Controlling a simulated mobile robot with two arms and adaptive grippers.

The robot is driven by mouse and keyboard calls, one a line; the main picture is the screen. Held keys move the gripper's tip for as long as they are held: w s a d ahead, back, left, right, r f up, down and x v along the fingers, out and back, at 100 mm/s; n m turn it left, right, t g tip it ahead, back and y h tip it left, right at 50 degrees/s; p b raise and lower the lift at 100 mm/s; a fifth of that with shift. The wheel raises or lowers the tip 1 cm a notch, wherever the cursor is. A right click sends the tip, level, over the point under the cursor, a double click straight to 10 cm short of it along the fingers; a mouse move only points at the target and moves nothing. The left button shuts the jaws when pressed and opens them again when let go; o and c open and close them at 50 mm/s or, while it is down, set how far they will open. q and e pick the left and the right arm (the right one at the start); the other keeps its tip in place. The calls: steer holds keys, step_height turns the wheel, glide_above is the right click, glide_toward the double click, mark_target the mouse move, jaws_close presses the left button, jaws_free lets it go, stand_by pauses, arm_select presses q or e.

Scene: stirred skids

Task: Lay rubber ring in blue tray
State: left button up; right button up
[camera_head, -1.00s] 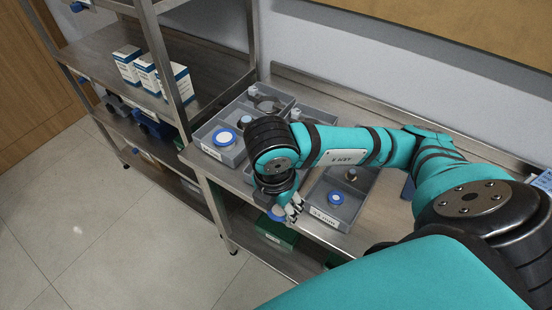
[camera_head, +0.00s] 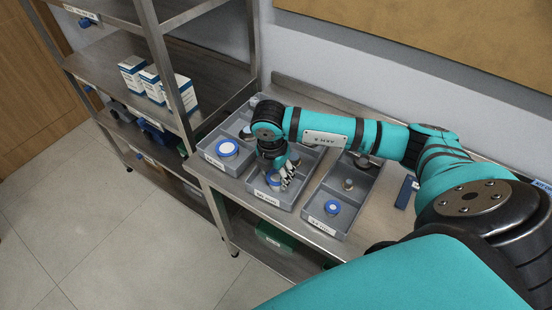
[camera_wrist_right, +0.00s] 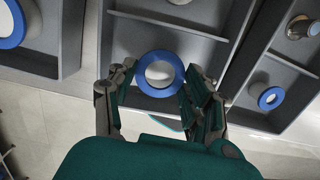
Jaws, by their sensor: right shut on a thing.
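My right gripper (camera_head: 281,182) is shut on a blue ring (camera_head: 273,178) with a pale middle. The ring is between the fingertips (camera_wrist_right: 160,85) in the wrist view, where its blue rim (camera_wrist_right: 161,93) shows whole. It is over the front compartment of the middle grey tray (camera_head: 270,198); I cannot tell whether it touches the floor. Similar blue rings are in the left tray (camera_head: 227,148) and the right tray (camera_head: 332,207). These trays look grey. A blue bin (camera_head: 155,130) is on the left rack's lower shelf. My left gripper is not in view.
The divided trays sit side by side on a metal bench, with the wall behind. The right tray also holds a small metal-looking part (camera_head: 348,184). White-and-blue boxes (camera_head: 133,75) stand on the left rack.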

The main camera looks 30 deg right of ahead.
steer(key=shift+f+b, duration=0.5)
steer(key=shift+f, duration=0.05)
steer(key=o, duration=0.8)
steer(key=shift+o, duration=0.2)
